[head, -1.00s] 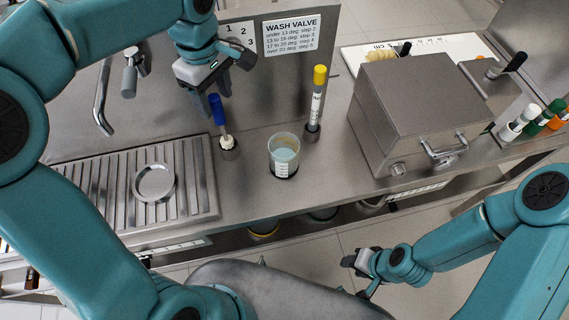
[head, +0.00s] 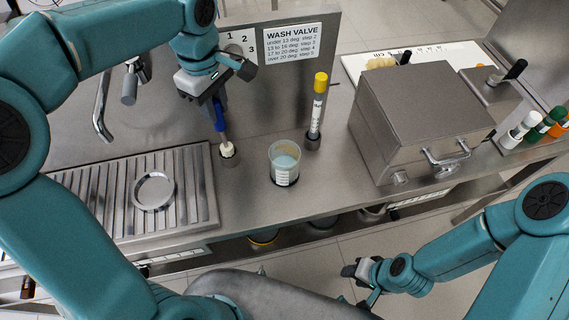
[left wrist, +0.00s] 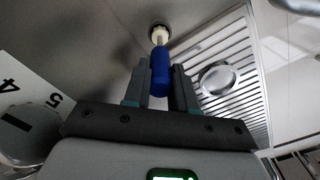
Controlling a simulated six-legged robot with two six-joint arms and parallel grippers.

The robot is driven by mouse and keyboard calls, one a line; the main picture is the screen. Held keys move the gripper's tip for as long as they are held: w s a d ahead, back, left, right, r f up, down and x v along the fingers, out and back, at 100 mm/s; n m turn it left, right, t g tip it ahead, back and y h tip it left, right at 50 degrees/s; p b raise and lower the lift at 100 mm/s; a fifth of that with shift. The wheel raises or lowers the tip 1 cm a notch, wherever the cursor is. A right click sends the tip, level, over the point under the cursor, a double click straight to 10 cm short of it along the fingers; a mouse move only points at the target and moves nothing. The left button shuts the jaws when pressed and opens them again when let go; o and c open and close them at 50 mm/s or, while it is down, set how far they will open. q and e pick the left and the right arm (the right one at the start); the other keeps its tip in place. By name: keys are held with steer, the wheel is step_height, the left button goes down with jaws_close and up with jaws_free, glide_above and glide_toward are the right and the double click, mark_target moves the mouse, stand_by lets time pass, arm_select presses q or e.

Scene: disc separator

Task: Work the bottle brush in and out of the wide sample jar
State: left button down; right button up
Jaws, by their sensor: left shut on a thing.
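The bottle brush (head: 220,120) has a blue handle and a white bristle head, and stands upright in a small round holder (head: 230,161) on the steel counter. My left gripper (head: 213,101) is above it and shut on the handle; the left wrist view shows the blue handle (left wrist: 160,72) between the two fingers. The wide sample jar (head: 285,172), clear with pale bluish contents and a white label, stands on the counter right of the brush. My right gripper (head: 357,271) hangs low in front of the counter, away from everything; its jaws are too small to read.
A yellow-capped tube (head: 317,105) stands in a holder behind and right of the jar. A steel box (head: 425,105) with a handle is further right. A ribbed drainboard (head: 105,195) with a round dish (head: 153,191) is at left. A tap (head: 130,85) stands behind it.

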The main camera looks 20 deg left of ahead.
arm_select(q)
step_height(320, 180, up, 2)
steer(key=shift+s+r+p, duration=0.1)
steer(key=shift+r+p, duration=0.15)
steer(key=shift+p, duration=0.65)
steer(key=shift+r+p, duration=0.55)
step_height(320, 180, up, 4)
steer(key=p, duration=0.3)
steer(key=shift+r, duration=0.1)
